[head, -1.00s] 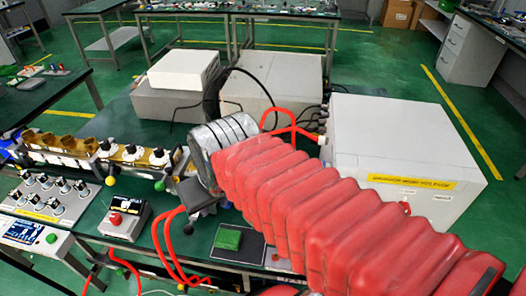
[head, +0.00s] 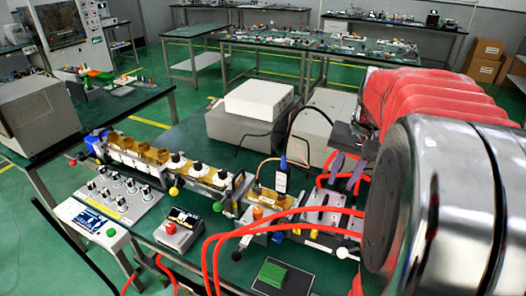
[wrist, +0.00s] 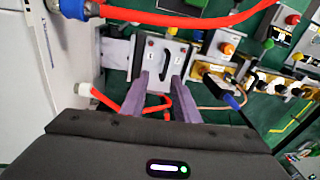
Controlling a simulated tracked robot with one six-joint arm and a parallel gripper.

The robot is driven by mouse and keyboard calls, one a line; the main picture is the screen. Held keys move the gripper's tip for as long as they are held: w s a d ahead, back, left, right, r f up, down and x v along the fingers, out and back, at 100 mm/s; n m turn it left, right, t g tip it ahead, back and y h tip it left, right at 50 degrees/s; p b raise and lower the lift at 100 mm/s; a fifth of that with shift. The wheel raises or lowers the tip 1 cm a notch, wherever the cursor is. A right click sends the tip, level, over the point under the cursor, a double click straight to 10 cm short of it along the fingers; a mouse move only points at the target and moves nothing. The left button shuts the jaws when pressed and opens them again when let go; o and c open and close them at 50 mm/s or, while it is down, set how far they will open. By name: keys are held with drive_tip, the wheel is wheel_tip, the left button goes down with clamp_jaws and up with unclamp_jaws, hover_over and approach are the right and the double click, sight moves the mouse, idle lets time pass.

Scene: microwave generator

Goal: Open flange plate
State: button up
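The flange plate (wrist: 171,50) is a light grey metal plate with a dark curved handle (wrist: 152,58) on it, ahead of my fingers in the wrist view. In the head view I take it to be the grey plate (head: 318,216) at the right end of the row of brass parts, partly hidden by red hoses. My gripper (wrist: 162,80) has two purple fingers spread apart with nothing between them. The fingertips point at the plate near its handle; I cannot tell the remaining distance. In the head view the fingers (head: 345,168) show above the plate.
Red hoses (head: 275,217) loop in front of the plate. Another red hose (wrist: 185,17) crosses the top of the wrist view. A red-button box (head: 178,232), a knob panel (head: 115,194) and a green block (head: 272,272) lie nearby. White and grey boxes (head: 258,97) stand behind.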

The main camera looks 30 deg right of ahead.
sight(325, 202)
drive_tip(key=shift+m+y, duration=0.4)
drive_tip(key=shift+y, duration=0.2)
drive_tip(key=r, duration=0.1)
drive_tip(key=w+d+r, duration=0.1)
drive_tip(key=r, duration=0.2)
drive_tip(key=shift+w+d, duration=0.15)
drive_tip(key=shift+d, duration=0.05)
drive_tip(key=shift+f, duration=0.2)
drive_tip(key=f, duration=0.4)
drive_tip(key=w+a+f, duration=0.1)
drive_tip(key=f, duration=0.4)
drive_tip(key=w+f, duration=0.1)
drive_tip(key=f, duration=0.3)
drive_tip(key=shift+a+f, duration=0.15)
drive_tip(key=shift+a, duration=0.2)
clamp_jaws()
